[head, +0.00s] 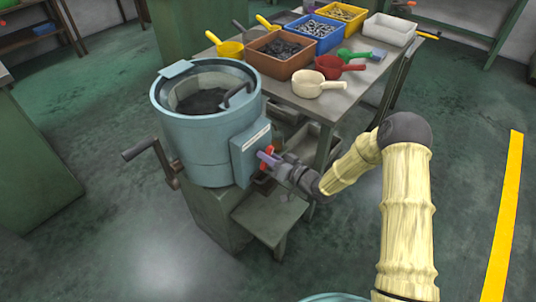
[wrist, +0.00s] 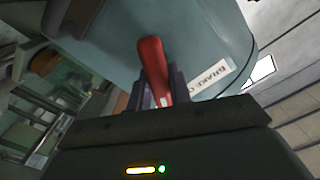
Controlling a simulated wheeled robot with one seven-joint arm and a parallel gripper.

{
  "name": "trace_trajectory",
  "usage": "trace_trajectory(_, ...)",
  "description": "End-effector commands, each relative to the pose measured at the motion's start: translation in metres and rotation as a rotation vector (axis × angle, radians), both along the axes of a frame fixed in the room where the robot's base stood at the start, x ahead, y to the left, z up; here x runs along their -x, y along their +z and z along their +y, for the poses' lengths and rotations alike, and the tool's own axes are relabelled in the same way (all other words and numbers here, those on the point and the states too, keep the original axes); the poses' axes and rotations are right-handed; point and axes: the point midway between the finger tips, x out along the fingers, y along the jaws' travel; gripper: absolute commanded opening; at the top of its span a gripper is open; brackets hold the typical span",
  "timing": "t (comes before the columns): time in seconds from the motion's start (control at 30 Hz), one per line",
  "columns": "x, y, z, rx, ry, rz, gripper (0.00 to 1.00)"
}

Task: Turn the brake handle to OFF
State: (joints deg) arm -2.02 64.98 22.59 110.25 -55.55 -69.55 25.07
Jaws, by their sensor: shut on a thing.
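The brake handle is a red lever (wrist: 152,62) on the light blue housing of a round machine (head: 200,140). In the head view the red handle (head: 267,151) shows at the front of the machine's box. My gripper (head: 272,160) is at the handle, with its fingers on either side of it. In the wrist view my gripper (wrist: 160,90) is shut on the red handle. I cannot read any ON or OFF marking.
A crank with a dark grip (head: 140,148) sticks out on the machine's left. A metal table (head: 350,105) behind it bears bins and scoops. A small green shelf (head: 270,215) juts out below the handle. Open floor lies at the front and right.

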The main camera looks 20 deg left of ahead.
Motion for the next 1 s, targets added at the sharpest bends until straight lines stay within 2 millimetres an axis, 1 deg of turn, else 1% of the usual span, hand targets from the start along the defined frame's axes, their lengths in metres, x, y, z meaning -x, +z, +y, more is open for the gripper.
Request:
trace_trajectory(0.2,0.0001,0.0004,0.0003,-0.027,0.002,0.062,0.0)
trace_trajectory(0.67,0.0004,-0.0005,0.0005,-0.032,0.002,0.076,0.0)
trace_trajectory(0.7,0.0004,-0.0005,0.0005,-0.032,0.002,0.077,0.28)
trace_trajectory(0.77,0.0003,-0.0005,0.0004,-0.031,0.001,0.076,0.4)
trace_trajectory(0.8,0.0002,-0.0005,0.0003,-0.031,0.001,0.076,0.42)
trace_trajectory(1.0,0.0,-0.0005,0.0,-0.031,0.0,0.074,0.42)
